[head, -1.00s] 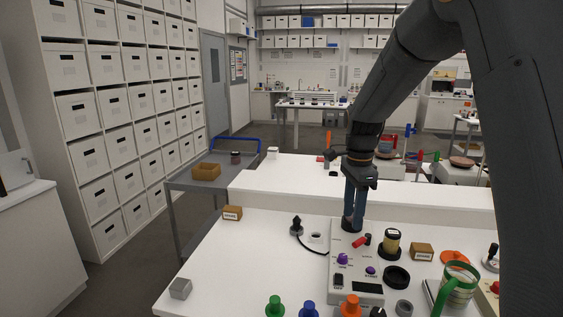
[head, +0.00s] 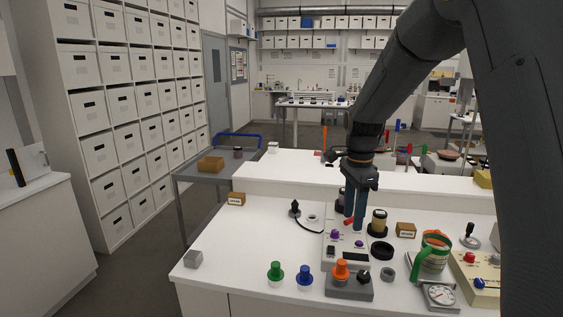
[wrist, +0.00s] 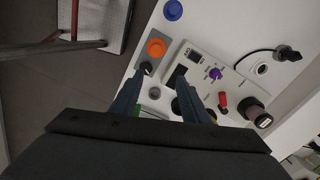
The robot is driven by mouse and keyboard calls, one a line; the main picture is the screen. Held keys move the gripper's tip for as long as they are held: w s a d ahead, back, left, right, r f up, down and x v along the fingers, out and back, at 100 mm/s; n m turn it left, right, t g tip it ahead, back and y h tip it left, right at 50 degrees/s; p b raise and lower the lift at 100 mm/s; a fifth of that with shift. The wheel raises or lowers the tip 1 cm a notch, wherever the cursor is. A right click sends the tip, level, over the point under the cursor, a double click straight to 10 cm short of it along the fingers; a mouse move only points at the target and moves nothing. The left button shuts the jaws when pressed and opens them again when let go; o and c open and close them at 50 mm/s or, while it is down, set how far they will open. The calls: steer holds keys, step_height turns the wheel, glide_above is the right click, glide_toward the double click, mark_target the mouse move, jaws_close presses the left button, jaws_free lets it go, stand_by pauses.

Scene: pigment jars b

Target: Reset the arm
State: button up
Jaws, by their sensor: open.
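My gripper (head: 354,222) is over the light control box (head: 341,255) on the white bench, pointing down. Its two fingers are apart with nothing seen between them. In the wrist view the open gripper (wrist: 162,76) shows its spread fingers above the near edge of the box and the bench. A jar with a yellowish label band (head: 379,222) stands just right of the fingers. A dark jar (head: 340,200) is partly hidden behind the fingers. A red switch (head: 349,221) and a purple knob (head: 335,233) are on the box.
Green (head: 275,273), blue (head: 305,276) and orange (head: 341,270) knobbed pieces stand along the front edge. A grey cart (head: 197,178) stands left of the bench. The bench's left part is mostly clear.

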steer(key=s+f+n+t+b, duration=0.1)
steer(key=s+f+n+b, duration=0.9)
steer(key=s+f+n, duration=0.6)
steer(key=s+f, duration=0.1)
steer(key=s, duration=0.3)
steer(key=shift+s, duration=0.3)
